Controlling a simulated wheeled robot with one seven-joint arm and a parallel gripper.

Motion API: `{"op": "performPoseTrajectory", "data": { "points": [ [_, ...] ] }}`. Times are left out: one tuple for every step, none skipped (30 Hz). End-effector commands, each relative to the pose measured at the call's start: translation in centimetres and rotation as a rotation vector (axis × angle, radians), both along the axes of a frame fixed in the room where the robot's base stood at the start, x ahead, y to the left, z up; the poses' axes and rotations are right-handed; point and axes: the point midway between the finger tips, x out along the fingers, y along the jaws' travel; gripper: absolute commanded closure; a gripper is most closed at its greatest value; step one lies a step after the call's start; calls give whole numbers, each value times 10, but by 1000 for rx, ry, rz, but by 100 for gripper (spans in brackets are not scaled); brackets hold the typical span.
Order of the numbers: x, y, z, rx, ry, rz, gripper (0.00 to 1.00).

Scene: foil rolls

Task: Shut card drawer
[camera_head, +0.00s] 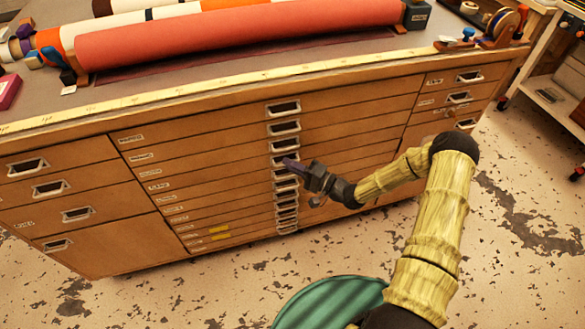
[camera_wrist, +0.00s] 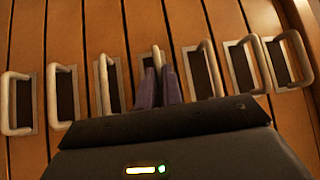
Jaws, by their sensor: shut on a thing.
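A wooden flat-file cabinet (camera_head: 215,165) has a middle stack of wide, shallow drawers, each with a pale handle over a dark recess. My gripper (camera_head: 291,163) is at the upper middle of this handle column. In the wrist view, the two purple fingers (camera_wrist: 158,84) are closed on one pale drawer handle (camera_wrist: 156,57), with other handles in a row on both sides. The fingers hide part of the held handle. I cannot read the drawer labels, so I cannot tell which is the card drawer. No drawer clearly stands out from the front.
Smaller drawers with handles flank the stack at left (camera_head: 50,188) and right (camera_head: 458,97). Red and other rolls (camera_head: 240,33) lie on the cabinet top, with a yellow measuring strip (camera_head: 230,82) along its front edge. The speckled floor (camera_head: 190,290) before the cabinet is mostly clear.

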Motion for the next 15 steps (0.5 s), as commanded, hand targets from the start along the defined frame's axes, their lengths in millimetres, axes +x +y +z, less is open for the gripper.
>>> {"op": "performPoseTrajectory", "data": {
  "points": [
    [4,-1,1,0,-3,-9,100],
    [5,-1,1,0,-3,-9,100],
    [5,-1,2,1,-4,-9,84],
    [4,-1,2,1,-4,-9,78],
    [4,-1,2,0,-4,-8,72],
    [4,0,1,1,-3,-8,70],
    [4,-1,1,1,-3,-7,70],
    [4,0,1,1,-3,-7,70],
    [3,0,1,1,-3,-7,70],
    [3,0,1,1,-3,-7,70],
    [3,0,1,1,-3,-7,70],
    [3,0,1,0,-3,-6,70],
    [3,0,1,0,-3,-6,70],
    [3,-1,1,0,-3,-6,70],
    [2,-2,1,0,-3,-6,70]
  ]
}}
